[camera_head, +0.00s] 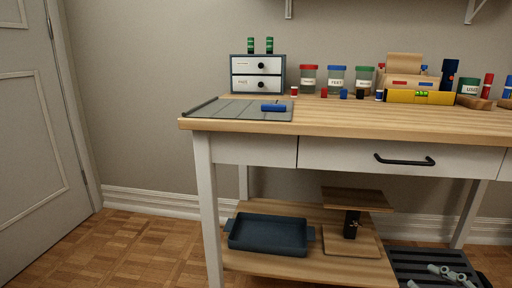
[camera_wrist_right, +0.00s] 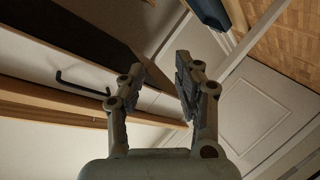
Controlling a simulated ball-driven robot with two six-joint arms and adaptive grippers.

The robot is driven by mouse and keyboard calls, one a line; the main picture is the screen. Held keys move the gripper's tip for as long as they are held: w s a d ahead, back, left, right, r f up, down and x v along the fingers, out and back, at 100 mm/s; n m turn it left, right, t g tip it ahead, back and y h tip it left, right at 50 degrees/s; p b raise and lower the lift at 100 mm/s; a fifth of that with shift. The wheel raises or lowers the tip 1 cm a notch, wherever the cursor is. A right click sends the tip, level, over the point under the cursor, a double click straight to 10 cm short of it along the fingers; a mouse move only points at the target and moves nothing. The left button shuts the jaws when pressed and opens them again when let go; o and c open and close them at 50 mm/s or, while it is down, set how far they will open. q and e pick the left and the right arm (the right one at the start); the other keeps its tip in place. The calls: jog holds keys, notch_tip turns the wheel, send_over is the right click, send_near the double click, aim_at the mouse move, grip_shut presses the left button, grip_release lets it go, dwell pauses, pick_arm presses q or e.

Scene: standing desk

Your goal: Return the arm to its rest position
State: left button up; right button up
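My right gripper (camera_wrist_right: 161,70) fills the middle of the right wrist view. Its two grey fingers stand apart with nothing between them, so it is open and empty. In the head view its grey fingers (camera_head: 452,274) show at the bottom right corner, low in front of the desk and over the dark slatted rack. The rest of the right arm is out of the head view. My left gripper and left arm are in neither view.
The wooden desk (camera_head: 350,119) has a drawer with a black handle (camera_head: 405,160); the handle also shows in the wrist view (camera_wrist_right: 82,84). Below are a blue tray (camera_head: 268,250), a wooden stand (camera_head: 357,199) and a slatted rack (camera_head: 425,262). Floor at left is clear.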

jog(key=s+a+f+m+g+h, duration=0.1)
jog(key=s+a+f+m+g, duration=0.2)
jog(key=s, duration=0.5)
jog(key=s+a+f+m+g, duration=0.1)
jog(key=s+f+m+g, duration=0.3)
jog(key=s, duration=0.4)
jog(key=s+a+f+m+g+h, duration=0.1)
jog(key=s+a+f+m+g, duration=0.1)
jog(key=s+f+g, duration=0.35)
pick_arm(q)
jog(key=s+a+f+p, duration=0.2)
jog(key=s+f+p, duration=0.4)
jog(key=p, duration=0.5)
pick_arm(e)
jog(key=s+d+f, duration=0.2)
jog(key=s+f, duration=0.3)
jog(key=s, duration=0.2)
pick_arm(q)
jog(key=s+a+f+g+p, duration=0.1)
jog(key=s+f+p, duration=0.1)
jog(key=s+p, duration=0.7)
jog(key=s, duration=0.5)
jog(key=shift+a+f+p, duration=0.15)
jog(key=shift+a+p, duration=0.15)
pick_arm(e)
jog(key=s+d+f+g, duration=0.1)
jog(key=s, duration=1.3)
jog(key=shift+s+f+h, duration=0.3)
jog(key=shift+f, duration=0.1)
